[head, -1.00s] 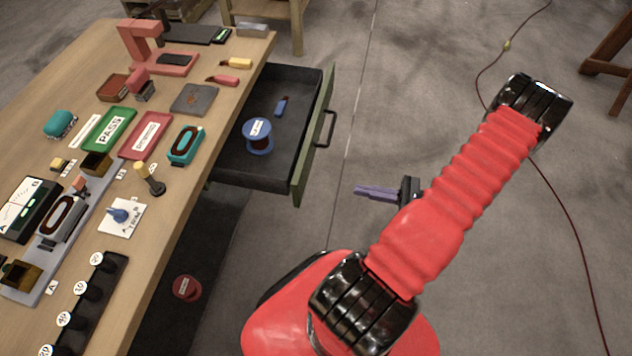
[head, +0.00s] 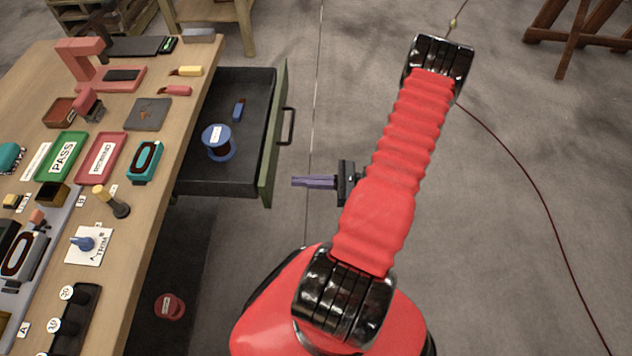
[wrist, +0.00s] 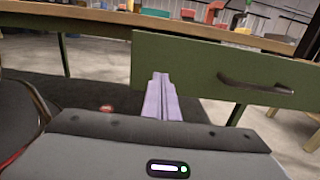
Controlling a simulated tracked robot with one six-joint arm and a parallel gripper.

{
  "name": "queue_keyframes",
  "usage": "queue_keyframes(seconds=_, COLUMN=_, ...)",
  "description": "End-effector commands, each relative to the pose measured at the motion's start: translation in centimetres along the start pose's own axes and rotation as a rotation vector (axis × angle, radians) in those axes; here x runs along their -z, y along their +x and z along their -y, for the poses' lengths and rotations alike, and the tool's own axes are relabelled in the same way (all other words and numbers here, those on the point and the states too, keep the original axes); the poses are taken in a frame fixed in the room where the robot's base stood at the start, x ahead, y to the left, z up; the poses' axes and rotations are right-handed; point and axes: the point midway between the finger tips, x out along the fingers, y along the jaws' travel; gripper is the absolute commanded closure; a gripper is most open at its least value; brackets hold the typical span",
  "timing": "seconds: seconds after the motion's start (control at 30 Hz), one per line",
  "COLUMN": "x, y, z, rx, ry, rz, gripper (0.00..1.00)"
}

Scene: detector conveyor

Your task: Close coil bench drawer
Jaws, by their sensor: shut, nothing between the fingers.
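The coil bench drawer (head: 188,187) stands pulled out from the right side of the wooden bench (head: 150,215). A blue spool and a small blue item lie inside it. Its green front (head: 270,150) carries a dark handle (head: 289,127); both also show in the wrist view, the front (wrist: 185,65) ahead and the handle (wrist: 255,86) to the right. My gripper (head: 293,181) is shut and empty, its purple fingers pointing left, just right of the drawer front's near end. In the wrist view the fingers (wrist: 161,80) overlap the front's lower left; whether they touch it I cannot tell.
Trays, a stamp, coils and tools crowd the bench top. A red spool (head: 170,306) lies on the dark mat below the bench. A red cable (head: 540,190) runs along the floor at right. The floor right of the drawer is otherwise clear.

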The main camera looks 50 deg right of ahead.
Motion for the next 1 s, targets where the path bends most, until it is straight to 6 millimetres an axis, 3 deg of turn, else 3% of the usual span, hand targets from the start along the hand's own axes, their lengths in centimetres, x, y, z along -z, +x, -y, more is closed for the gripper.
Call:
queue_keyframes(seconds=0.4, x=0.0, y=4.8, z=0.0, rx=-0.001, ry=0.001, rz=-0.001, gripper=1.0)
queue_keyframes(seconds=1.0, x=0.0, y=5.5, z=0.0, rx=0.003, ry=0.0, rz=-0.001, gripper=1.0)
